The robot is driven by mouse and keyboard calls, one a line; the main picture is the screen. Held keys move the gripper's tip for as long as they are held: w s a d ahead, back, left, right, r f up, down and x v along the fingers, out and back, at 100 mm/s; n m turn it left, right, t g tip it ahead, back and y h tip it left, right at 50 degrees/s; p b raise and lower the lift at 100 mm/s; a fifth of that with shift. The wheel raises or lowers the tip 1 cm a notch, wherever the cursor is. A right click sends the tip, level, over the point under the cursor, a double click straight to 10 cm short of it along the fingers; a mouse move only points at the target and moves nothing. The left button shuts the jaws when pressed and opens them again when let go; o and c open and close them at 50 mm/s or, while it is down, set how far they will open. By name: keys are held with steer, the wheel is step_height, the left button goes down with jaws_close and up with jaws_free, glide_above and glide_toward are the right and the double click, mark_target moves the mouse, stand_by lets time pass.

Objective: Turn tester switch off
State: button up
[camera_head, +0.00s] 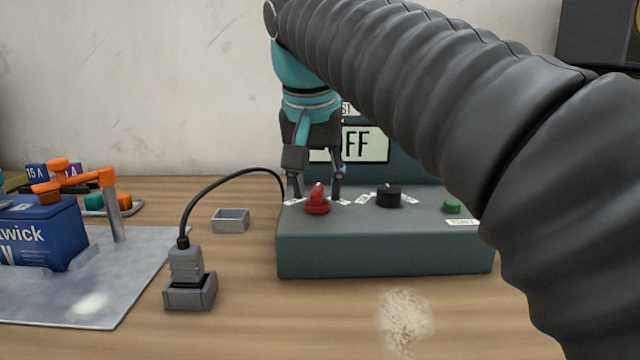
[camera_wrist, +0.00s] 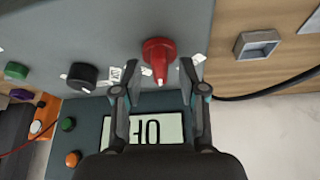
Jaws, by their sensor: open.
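The tester (camera_head: 385,255) is a dark grey-green console on the wooden table, with an upright back panel. Its display (camera_head: 372,145) is partly hidden by my gripper; the letters "FF" show in the head view, and "OF" shows upside down in the wrist view (camera_wrist: 150,128). A red rotary switch (camera_head: 317,203) sits at the left of the console top; it also shows in the wrist view (camera_wrist: 158,58). My gripper (camera_head: 316,193) is open, pointing down just behind the red switch. In the wrist view its fingertips (camera_wrist: 158,75) lie either side of the switch's lower part, apart from it.
A black knob (camera_head: 389,196) and a green button (camera_head: 452,206) are right of the red switch. A black cable runs to a grey plug in a socket (camera_head: 190,290). A small metal tray (camera_head: 230,220) and a blue battery (camera_head: 42,235) on a metal plate stand left.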

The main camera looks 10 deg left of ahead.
jaws_close()
steer(key=shift+r+n, duration=0.1)
steer(key=shift+n, duration=0.3)
steer(key=n+y+p, duration=0.1)
steer(key=n, duration=0.1)
steer(key=n+p, duration=0.1)
steer(key=n, duration=0.1)
steer(key=shift+d+g+y, duration=0.15)
steer(key=shift+g+y, duration=0.15)
steer(key=shift+y, duration=0.1)
steer(key=n, duration=0.2)
steer(key=n+g+y, duration=0.1)
steer(key=n, duration=0.2)
steer(key=shift+w+n+y+p, duration=0.15)
steer(key=shift+n+y+p, duration=0.15)
steer(key=shift+p, duration=0.05)
steer(key=shift+g, duration=0.3)
